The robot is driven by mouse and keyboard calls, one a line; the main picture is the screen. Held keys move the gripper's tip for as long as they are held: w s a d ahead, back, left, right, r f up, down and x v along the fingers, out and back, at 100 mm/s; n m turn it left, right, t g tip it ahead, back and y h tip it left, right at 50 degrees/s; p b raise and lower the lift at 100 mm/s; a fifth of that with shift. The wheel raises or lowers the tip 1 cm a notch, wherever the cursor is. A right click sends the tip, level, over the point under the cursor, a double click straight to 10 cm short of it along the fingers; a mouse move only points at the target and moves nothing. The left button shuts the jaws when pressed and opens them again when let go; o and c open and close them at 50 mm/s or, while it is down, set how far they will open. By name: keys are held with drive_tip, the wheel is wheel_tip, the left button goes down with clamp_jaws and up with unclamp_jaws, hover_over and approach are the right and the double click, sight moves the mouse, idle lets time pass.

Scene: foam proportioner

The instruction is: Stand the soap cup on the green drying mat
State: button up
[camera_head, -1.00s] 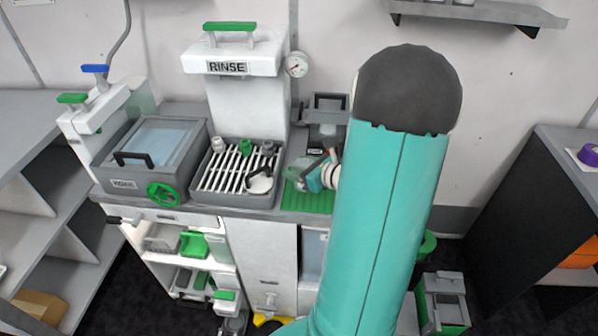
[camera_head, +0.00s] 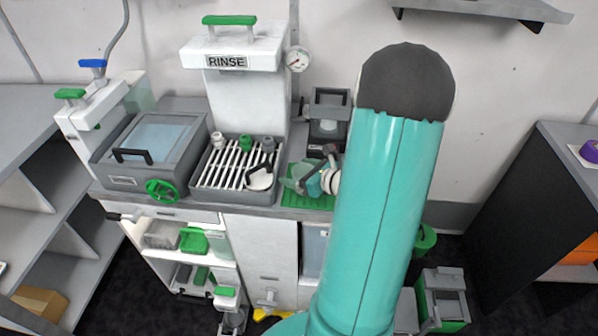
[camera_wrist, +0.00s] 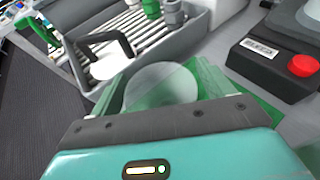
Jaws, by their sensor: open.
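The soap cup (camera_wrist: 160,88), round and whitish, sits between the two translucent green fingers of my gripper (camera_wrist: 160,74) in the wrist view. The fingers are open, one on each side of the cup; contact cannot be told. The green drying mat (camera_head: 322,203) lies on the counter right of the slatted rack. It also shows right of the cup in the wrist view (camera_wrist: 262,114). The cup is over or on the mat; its base is hidden. In the head view my gripper (camera_head: 300,176) is over the mat's left part, and the cup is hard to separate from the fingers.
A dark device with a red button (camera_wrist: 303,65) stands behind the mat. The tall RINSE unit (camera_head: 245,100) rises behind the rack. My arm hides the counter's right end.

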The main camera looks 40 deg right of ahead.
drive_tip(key=shift+r, duration=0.2)
drive_tip(key=v, duration=1.2)
drive_tip(key=w+a+r+n+g+y, duration=0.2)
drive_tip(key=a+r+n+g+y, duration=0.15)
drive_tip(key=a+n, duration=0.65)
drive_tip(key=w+a+r+n+g+y, duration=0.2)
drive_tip(key=a+r+n+g, duration=0.15)
drive_tip(key=a+n, duration=0.6)
drive_tip(key=s+a+r+n+h, duration=0.2)
drive_tip(key=a+r+n+h, duration=0.1)
drive_tip(key=a+n, duration=0.3)
drive_tip(key=s+a+r+n+g+h, duration=0.1)
drive_tip(key=s+a+r+n+h, duration=0.1)
drive_tip(key=a+r+n, duration=0.3)
drive_tip(key=a+n+h, duration=0.1)
drive_tip(key=n, duration=0.3)
drive_tip(key=shift+s+a+h, duration=0.25)
drive_tip(key=shift+a+h, duration=0.05)
drive_tip(key=shift+h, duration=0.05)
